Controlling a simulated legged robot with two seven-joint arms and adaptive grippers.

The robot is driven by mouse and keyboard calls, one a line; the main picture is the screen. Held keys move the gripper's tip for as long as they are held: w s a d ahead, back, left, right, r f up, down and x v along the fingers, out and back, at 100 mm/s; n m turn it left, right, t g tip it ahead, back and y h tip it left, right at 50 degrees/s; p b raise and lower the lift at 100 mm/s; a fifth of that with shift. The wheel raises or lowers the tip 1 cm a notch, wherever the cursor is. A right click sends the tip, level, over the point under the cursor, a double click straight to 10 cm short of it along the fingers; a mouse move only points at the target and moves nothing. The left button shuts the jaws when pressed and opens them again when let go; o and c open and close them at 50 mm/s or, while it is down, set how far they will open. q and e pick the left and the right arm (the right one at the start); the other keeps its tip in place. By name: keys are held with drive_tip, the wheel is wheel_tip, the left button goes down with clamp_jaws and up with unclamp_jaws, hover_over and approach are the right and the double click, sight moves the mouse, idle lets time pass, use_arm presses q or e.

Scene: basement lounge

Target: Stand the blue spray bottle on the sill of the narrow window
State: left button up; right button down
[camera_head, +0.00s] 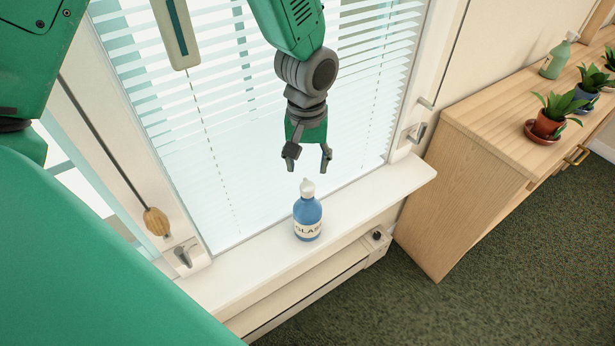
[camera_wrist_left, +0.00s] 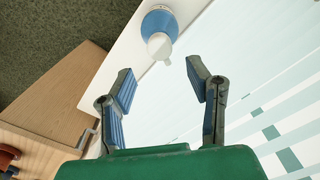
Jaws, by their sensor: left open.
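The blue spray bottle (camera_head: 307,218) with a white top and a pale label stands upright on the white window sill (camera_head: 384,193), in front of the blinds. My left gripper (camera_head: 307,163) is open and empty, just above and behind the bottle's top, apart from it. In the left wrist view the bottle (camera_wrist_left: 160,28) shows beyond the open fingertips (camera_wrist_left: 160,72), with the sill (camera_wrist_left: 112,62) around its base. My right gripper is not in view.
A wooden cabinet (camera_head: 480,160) stands to the right with potted plants (camera_head: 548,118) and a green bottle (camera_head: 557,57) on it. Window handles (camera_head: 182,255) sit at both sides of the sill. A heater (camera_head: 310,292) runs below. A cord with a wooden knob (camera_head: 156,221) hangs at left.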

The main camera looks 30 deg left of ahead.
use_arm(q)
drive_tip(key=s+f+m, duration=0.3)
drive_tip(key=s+f, duration=0.5)
drive_tip(key=s, duration=0.3)
drive_tip(key=s+a+f+m, duration=0.1)
drive_tip(key=s+f+m, duration=0.2)
drive_tip(key=s+f, duration=0.6)
drive_tip(key=s, duration=0.2)
drive_tip(key=shift+s+a+m+t, duration=0.2)
drive_tip(key=shift+s+m+t, duration=0.1)
drive_tip(key=shift+f, duration=0.15)
